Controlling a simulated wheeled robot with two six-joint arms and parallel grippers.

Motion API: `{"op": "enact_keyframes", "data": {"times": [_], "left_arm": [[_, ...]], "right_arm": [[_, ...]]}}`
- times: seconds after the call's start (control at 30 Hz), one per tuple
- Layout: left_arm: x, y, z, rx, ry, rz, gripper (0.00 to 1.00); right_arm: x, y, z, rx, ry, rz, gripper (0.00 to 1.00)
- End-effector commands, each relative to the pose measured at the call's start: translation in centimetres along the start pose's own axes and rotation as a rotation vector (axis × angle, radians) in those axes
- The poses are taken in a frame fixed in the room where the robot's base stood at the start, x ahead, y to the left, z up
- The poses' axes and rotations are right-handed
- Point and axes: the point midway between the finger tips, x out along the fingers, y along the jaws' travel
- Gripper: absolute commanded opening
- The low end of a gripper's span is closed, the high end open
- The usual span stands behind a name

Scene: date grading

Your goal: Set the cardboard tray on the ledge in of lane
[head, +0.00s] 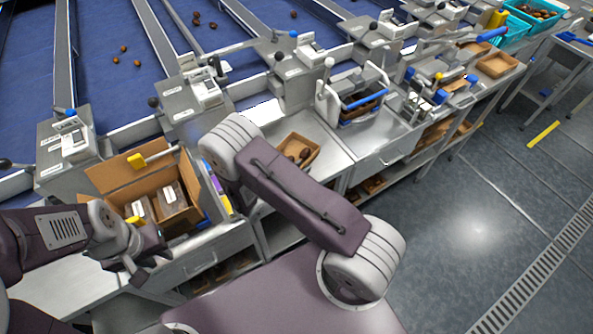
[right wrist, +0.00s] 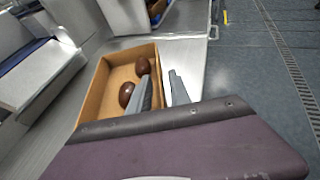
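The cardboard tray (head: 311,158) sits on the steel bench, partly hidden behind my right arm in the head view. In the right wrist view the tray (right wrist: 112,84) holds a few brown dates (right wrist: 126,94). My right gripper (right wrist: 162,82) has one grey finger inside the tray and one outside, either side of its right wall, with a gap between them. I cannot tell which ledge is meant.
An open carton (head: 112,174) with clear packs stands on the left bench. Grey machines with scales (head: 203,92) line the back, before blue lanes (head: 105,30) with scattered dates. A blue-handled device (head: 362,100) stands right of the tray.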

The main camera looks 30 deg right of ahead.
Motion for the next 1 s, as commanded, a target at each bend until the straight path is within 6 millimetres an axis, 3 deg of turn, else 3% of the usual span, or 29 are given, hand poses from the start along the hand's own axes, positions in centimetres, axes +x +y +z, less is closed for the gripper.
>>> {"op": "enact_keyframes", "data": {"times": [0.17, 0.6, 0.87, 0.93, 1.0], "left_arm": [[0.1, 0.0, 0.0, 0.000, 0.000, 0.000, 0.27], [0.7, 0.0, 0.1, 0.000, 0.000, 0.000, 0.27], [0.8, 0.0, 0.1, 0.000, 0.000, 0.000, 0.27], [0.7, 0.0, 0.1, 0.000, 0.000, 0.000, 0.27], [0.7, 0.0, 0.1, 0.000, 0.000, 0.000, 0.27]], "right_arm": [[-2.1, 0.2, 0.1, 0.000, -0.001, 0.006, 0.24], [-10.9, 0.1, 0.1, 0.002, 0.000, 0.005, 0.24], [-12.1, -0.1, 0.2, 0.003, 0.002, -0.004, 0.24], [-11.7, -1.1, 0.6, 0.045, 0.034, -0.056, 0.24], [-11.1, -3.7, 1.3, 0.171, 0.123, -0.198, 0.24]]}}
